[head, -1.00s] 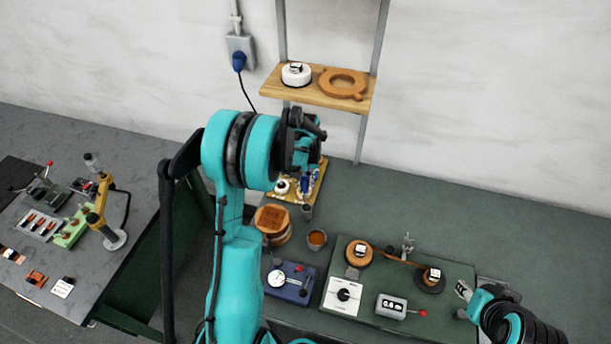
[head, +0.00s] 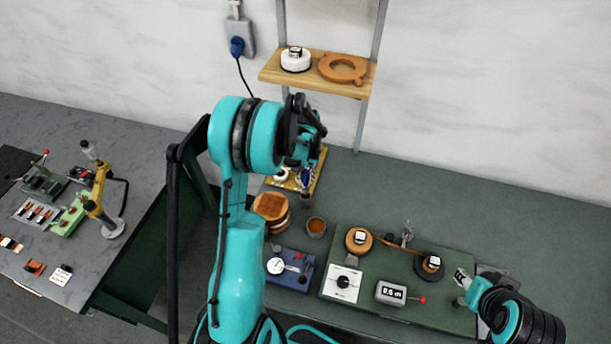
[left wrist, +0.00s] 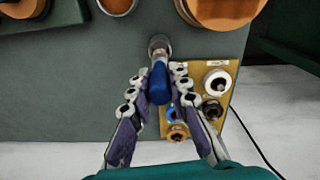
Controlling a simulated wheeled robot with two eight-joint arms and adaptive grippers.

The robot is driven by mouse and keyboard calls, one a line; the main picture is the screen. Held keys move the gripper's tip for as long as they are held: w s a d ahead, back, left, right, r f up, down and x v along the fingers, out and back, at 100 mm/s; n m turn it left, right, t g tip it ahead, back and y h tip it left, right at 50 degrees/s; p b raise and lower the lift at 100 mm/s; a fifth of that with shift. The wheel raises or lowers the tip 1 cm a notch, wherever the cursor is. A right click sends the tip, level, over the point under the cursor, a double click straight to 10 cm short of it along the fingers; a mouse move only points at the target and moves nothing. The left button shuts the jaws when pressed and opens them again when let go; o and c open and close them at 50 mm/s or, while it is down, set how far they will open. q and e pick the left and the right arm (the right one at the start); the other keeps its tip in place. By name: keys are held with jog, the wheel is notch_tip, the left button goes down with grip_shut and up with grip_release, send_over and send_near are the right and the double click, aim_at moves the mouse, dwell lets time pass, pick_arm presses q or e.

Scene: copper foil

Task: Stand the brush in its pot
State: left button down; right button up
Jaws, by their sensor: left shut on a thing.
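My left gripper (left wrist: 158,88) is shut on the blue handle of the brush (left wrist: 159,84), which lies between its fingers in the left wrist view. A short grey round piece (left wrist: 159,43) shows at the handle's far end; I cannot tell whether it is the brush's tip or a small pot around it. In the head view this gripper (head: 305,150) is over the back of the bench and partly hidden by its own arm. A small grey cup with brown inside (head: 317,226) stands in front of it. My right gripper (head: 463,280) is low at the right; its opening is unclear.
A yellow board (left wrist: 200,70) with white, blue and brown round parts lies beside the left gripper. A wooden canister (head: 271,207) stands left of the cup. A blue gauge box (head: 290,269) and a green board (head: 420,310) with devices lie in front. A shelf (head: 318,82) is above.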

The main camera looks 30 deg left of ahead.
aim_at(305, 182)
pick_arm(q)
jog(key=shift+f+b, duration=0.5)
dwell(0.4)
jog(key=shift+f+b, duration=0.35)
jog(key=shift+b, duration=0.15)
jog(key=shift+f, duration=0.15)
jog(key=shift+f+b, duration=0.75)
jog(key=shift+b, duration=0.1)
jog(key=c, duration=1)
grip_release()
jog(key=shift+r+p, duration=0.6)
jog(key=shift+r, duration=0.5)
